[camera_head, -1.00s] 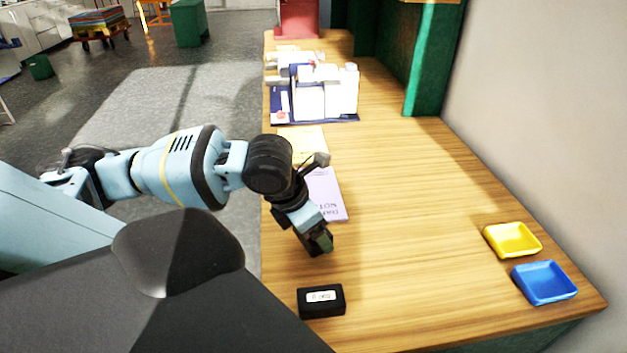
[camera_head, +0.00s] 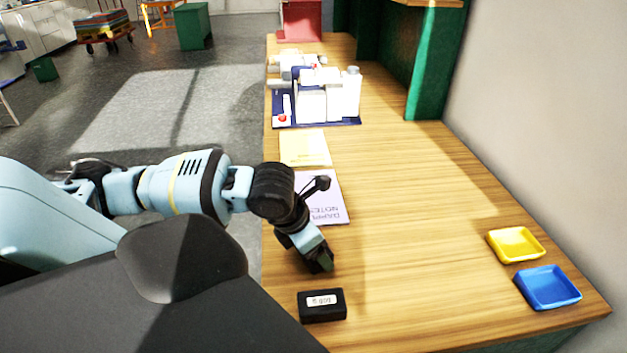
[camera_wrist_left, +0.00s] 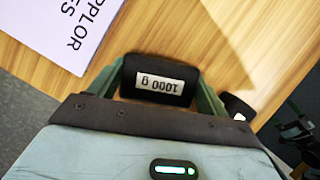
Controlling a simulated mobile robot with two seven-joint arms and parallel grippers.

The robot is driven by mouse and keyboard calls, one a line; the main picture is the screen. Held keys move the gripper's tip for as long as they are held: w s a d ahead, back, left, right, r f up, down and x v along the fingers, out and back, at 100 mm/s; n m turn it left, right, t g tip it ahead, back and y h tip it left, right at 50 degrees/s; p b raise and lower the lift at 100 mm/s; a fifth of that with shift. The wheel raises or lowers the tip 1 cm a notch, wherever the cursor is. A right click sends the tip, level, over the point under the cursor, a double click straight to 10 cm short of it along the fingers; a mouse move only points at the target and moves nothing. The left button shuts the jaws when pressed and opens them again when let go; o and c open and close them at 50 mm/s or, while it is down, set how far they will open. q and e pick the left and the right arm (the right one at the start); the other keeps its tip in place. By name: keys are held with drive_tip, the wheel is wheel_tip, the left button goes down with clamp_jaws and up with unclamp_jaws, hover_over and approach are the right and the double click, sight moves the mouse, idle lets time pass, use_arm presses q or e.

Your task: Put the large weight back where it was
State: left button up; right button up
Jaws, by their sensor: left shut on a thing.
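My left gripper (camera_head: 318,260) is over the left side of the wooden table, just beyond a black weight in the head view. In the left wrist view, its green fingers (camera_wrist_left: 160,85) are shut on a large black weight (camera_wrist_left: 155,93) labelled 1000 g, between them. The gripper mostly hides this weight in the head view. I cannot tell whether it touches the table. The smaller black weight (camera_head: 322,305), its label seeming to read 500 g, lies at the near left edge of the table. It also shows in the left wrist view (camera_wrist_left: 237,107).
A lilac notes sheet (camera_head: 322,200) and a yellow sheet (camera_head: 304,148) lie beyond the gripper. A yellow tray (camera_head: 515,245) and a blue tray (camera_head: 548,288) stand at the right. White equipment (camera_head: 318,95) stands farther back. The table's middle is bare.

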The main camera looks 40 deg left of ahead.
use_arm(q)
drive_tip(key=o, duration=1.8)
drive_tip(key=shift+f, duration=0.1)
drive_tip(key=shift+c, duration=0.2)
drive_tip(key=p+v, duration=0.1)
drive_tip(key=v, duration=1.1)
use_arm(e)
drive_tip(key=shift+w+d+r+t, duration=0.2)
drive_tip(key=shift+w+r+t, duration=0.1)
drive_tip(key=shift+w+r, duration=0.65)
drive_tip(key=shift+s+a+r, duration=0.1)
drive_tip(key=shift+s, duration=0.05)
